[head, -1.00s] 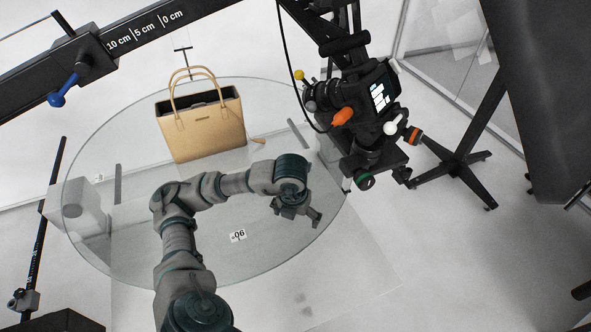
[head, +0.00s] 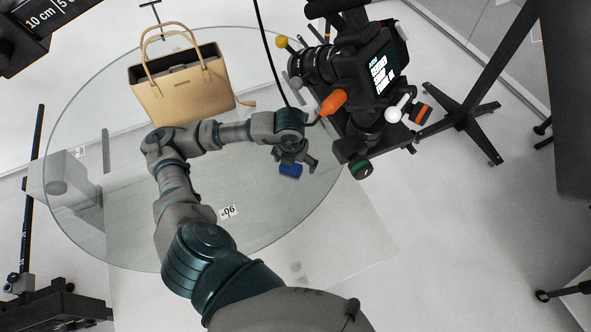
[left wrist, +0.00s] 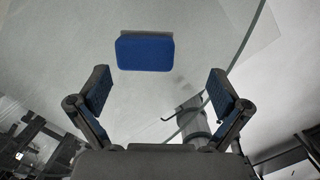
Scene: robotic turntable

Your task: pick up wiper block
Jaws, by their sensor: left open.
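The wiper block is a small blue block (head: 290,171) on the round glass turntable (head: 250,228), near its right edge in the head view. It shows whole in the left wrist view (left wrist: 145,52), above and between the spread fingers. My left gripper (head: 296,164) is open and empty, right beside the block in the head view and partly over it. In the left wrist view the open left gripper (left wrist: 160,92) has its two fingers wide apart, with the block ahead of them and not between the pads. My right gripper is not seen.
A tan handbag (head: 182,88) stands on the glass behind my left arm. A camera rig (head: 360,80) with orange and white knobs hangs just right of my gripper. A small label (head: 228,212) lies on the glass. The front of the glass is clear.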

